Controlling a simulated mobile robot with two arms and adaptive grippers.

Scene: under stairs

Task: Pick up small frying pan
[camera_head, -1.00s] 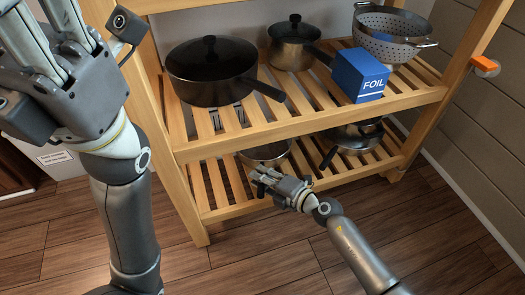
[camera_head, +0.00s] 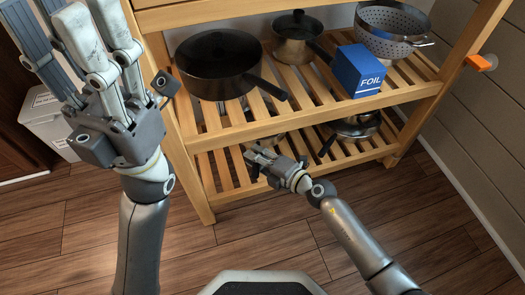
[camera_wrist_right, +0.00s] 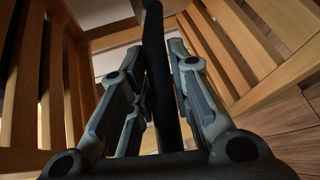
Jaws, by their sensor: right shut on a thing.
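The small frying pan's dark handle (camera_wrist_right: 156,60) runs upright between the fingers of my right gripper (camera_wrist_right: 150,95) in the right wrist view. The right gripper is shut on it. In the head view the right gripper (camera_head: 258,158) is at the front of the lower shelf, and its hand hides nearly all of the pan. My left gripper (camera_head: 65,35) is raised at the upper left, fingers apart and empty, its tips cut off by the frame.
Another pan (camera_head: 357,125) sits right on the lower shelf. The floor (camera_head: 265,232) before it is clear.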

